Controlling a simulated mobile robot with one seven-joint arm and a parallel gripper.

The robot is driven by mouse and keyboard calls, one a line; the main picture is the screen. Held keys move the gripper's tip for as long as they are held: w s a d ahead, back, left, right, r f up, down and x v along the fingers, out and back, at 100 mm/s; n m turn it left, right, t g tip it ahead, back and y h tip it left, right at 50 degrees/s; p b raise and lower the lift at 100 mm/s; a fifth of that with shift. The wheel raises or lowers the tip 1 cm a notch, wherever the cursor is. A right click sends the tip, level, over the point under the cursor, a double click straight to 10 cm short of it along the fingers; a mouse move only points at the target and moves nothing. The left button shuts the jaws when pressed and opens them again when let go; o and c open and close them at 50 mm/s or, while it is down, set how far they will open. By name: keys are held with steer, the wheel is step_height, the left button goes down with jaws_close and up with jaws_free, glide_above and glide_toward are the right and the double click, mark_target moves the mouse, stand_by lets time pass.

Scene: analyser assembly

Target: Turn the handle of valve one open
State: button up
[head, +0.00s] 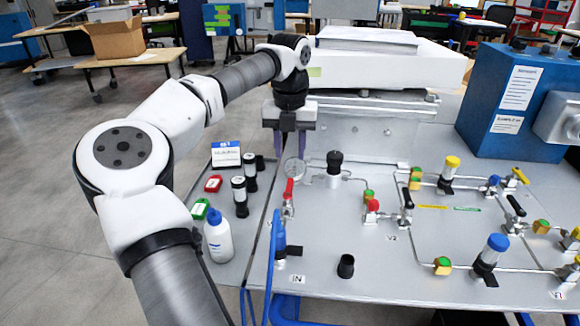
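My gripper (292,152) points down at the back left of the grey panel (340,215). Its two purple fingers are apart with nothing visible between them. A small valve with an upright red handle (289,190) stands below it, near a round gauge (294,171); they look apart. A valve with a black handle (407,198) stands by the label V2 (391,238). A label (557,294) at the lower right seems to read V1, with yellow-topped fittings (574,258) near it, cut by the picture edge. I cannot tell which handle is valve one's.
A blue box (520,95) stands at the back right and a white instrument (390,65) at the back. Tubing and blue- (491,254) and yellow-capped (448,172) parts crowd the right. A white bottle (217,236) and several vials stand on the left. A black cup (346,266) is at the front.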

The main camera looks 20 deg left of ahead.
step_height(320, 180, up, 7)
steer(key=shift+f, duration=0.2)
